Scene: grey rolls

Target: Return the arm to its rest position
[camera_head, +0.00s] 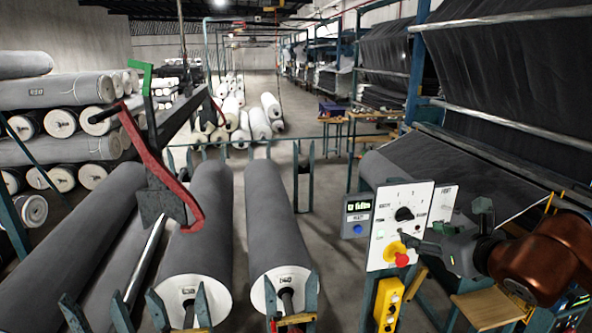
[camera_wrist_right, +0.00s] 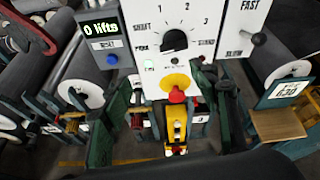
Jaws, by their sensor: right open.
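My right arm (camera_head: 545,262) comes in from the right in the head view. Its gripper (camera_head: 446,226) is in front of the control panel's right part. In the right wrist view the two green fingers of the right gripper (camera_wrist_right: 174,90) stand wide apart, with nothing between them but the panel behind. The white control panel (camera_head: 387,222) has a black dial (camera_head: 404,214) and a red button (camera_head: 402,260) on a yellow base. I cannot tell whether a finger touches the panel. My left gripper is not in view.
A display box reading "0 lifts" (camera_wrist_right: 102,30) is left of the panel. A yellow control box (camera_head: 388,303) hangs below it. Large grey rolls (camera_head: 275,215) lie in stands at centre. A red hook (camera_head: 150,150) hangs at left.

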